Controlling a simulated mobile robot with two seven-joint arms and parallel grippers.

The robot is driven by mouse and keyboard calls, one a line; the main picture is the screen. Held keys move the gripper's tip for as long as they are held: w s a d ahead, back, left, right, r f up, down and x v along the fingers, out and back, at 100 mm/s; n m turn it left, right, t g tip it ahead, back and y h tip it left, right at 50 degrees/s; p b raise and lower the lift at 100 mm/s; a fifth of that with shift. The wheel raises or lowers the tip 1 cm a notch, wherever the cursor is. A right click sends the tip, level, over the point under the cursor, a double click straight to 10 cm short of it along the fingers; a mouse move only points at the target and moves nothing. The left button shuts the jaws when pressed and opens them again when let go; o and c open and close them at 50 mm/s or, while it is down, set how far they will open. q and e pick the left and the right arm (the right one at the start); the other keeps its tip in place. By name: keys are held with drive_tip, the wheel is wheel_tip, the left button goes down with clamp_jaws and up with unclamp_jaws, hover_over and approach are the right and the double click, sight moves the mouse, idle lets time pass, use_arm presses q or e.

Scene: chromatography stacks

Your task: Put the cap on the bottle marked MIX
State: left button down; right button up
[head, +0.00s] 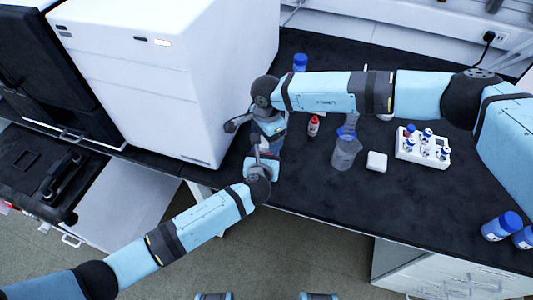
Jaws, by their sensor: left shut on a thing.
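My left gripper (264,150) reaches up from the lower left to the bench's front edge, next to the white cabinet. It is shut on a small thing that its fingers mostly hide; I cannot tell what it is. My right gripper (254,126) comes in from the right and hangs just above and behind the left one. The two grippers are close together, and I cannot tell whether the right one holds anything. No MIX marking is readable. Two blue-capped bottles (502,226) stand at the right, and another blue-capped bottle (300,63) stands at the back.
A large white cabinet (165,75) stands close left of the grippers. On the black bench (420,205) are a red-capped bottle (313,127), a clear grey vessel (345,155), a small white block (377,162) and a white rack (408,152) with blue-capped vials. The bench's front right is mostly clear.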

wheel_tip(320, 180, up, 3)
drive_tip(key=shift+a+f, duration=0.1)
drive_tip(key=shift+f, duration=0.1)
drive_tip(key=shift+r, duration=0.1)
drive_tip(key=shift+c, duration=1.4)
wheel_tip(320, 180, up, 3)
drive_tip(key=n, duration=0.3)
drive_tip(key=shift+r, duration=0.15)
drive_tip(key=shift+f, duration=4.05)
